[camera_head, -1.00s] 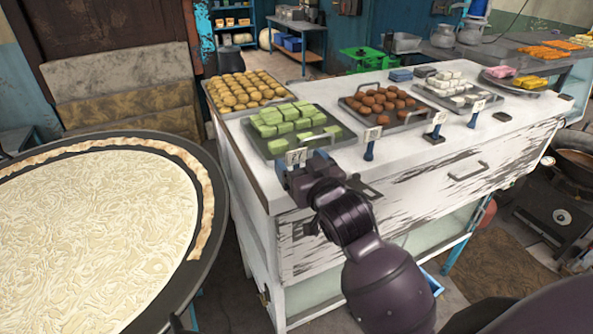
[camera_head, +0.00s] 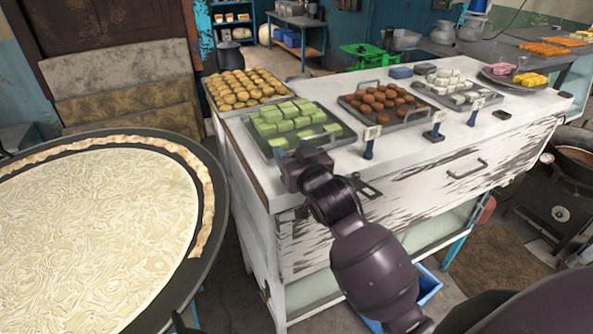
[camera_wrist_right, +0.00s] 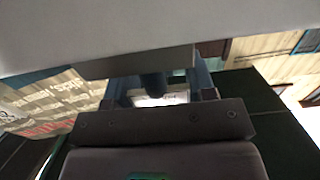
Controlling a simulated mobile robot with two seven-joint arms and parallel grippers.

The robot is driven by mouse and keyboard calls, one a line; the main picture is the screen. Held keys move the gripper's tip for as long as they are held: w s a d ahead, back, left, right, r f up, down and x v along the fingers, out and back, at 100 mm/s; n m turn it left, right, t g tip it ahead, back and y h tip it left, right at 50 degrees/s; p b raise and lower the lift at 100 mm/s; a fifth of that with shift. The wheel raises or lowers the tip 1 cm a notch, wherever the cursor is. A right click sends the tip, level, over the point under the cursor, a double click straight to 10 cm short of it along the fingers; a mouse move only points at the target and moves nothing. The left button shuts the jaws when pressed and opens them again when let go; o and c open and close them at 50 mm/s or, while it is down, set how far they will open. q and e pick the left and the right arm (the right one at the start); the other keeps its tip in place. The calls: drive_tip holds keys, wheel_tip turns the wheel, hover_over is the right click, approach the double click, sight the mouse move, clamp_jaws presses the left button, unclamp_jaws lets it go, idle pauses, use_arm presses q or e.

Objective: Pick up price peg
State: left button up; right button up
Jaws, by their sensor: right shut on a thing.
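My right gripper (camera_head: 293,155) is at the front edge of the white counter, just in front of the tray of green sweets. In the right wrist view its two bluish fingers (camera_wrist_right: 160,90) stand on either side of a dark blue price peg (camera_wrist_right: 153,84), and the gripper is shut on it. A pale patch shows just below the peg. In the head view this peg is hidden behind the gripper. Other price pegs with white tags stand along the counter: one in front of the brown sweets (camera_head: 370,142), one further right (camera_head: 436,126), and another beyond (camera_head: 476,112). My left gripper is not in view.
The white counter (camera_head: 400,150) holds trays of yellow (camera_head: 245,90), green (camera_head: 290,120), brown (camera_head: 376,102) and white sweets (camera_head: 456,86). A large round pan (camera_head: 95,230) of creamy milk fills the left. The counter's front strip between pegs is mostly clear.

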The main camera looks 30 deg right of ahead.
drive_tip(key=shift+r, duration=0.1)
wheel_tip(320, 180, up, 20)
idle(0.6)
drive_tip(key=shift+s, duration=0.1)
